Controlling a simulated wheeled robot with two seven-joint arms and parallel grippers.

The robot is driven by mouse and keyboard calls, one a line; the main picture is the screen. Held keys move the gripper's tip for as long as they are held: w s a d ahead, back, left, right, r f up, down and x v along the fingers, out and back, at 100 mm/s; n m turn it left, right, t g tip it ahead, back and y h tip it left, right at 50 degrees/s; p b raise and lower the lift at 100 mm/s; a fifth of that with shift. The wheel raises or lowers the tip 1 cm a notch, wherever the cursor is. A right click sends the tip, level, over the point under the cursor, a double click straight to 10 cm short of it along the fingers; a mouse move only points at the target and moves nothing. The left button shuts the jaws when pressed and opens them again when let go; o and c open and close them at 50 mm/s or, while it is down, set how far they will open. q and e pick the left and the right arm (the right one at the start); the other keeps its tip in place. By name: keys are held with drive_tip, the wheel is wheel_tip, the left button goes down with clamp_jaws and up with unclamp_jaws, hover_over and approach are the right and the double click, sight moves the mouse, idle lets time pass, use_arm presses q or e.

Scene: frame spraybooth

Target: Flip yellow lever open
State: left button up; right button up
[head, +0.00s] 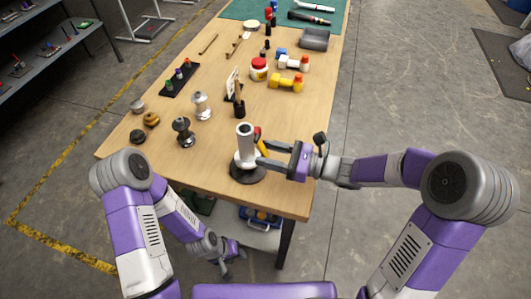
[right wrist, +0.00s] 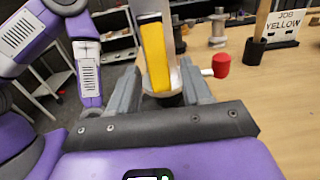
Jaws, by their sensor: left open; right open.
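A white upright cylinder on a round black base (head: 246,158) stands near the front right corner of the table. A yellow lever (head: 261,144) is on its right side, with a red part close by. My right gripper (head: 263,153) is open and reaches in from the right at the lever. In the right wrist view the yellow lever (right wrist: 155,55) stands upright between the two open fingers, with a red knob (right wrist: 222,65) to its right. Whether the fingers touch the lever cannot be told. My left gripper (head: 229,264) is open and empty, low beside the table's front edge.
Silver and dark spool-shaped parts (head: 183,131) stand left of the cylinder. A sign reading "JOB YELLOW" (right wrist: 284,25) stands behind it. A red-lidded jar (head: 259,69) and yellow and white valve-like parts (head: 286,83) are farther back.

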drive_tip(key=shift+w+a, duration=0.15)
drive_tip(key=shift+a, duration=0.45)
drive_tip(key=shift+c, duration=0.2)
clamp_jaws()
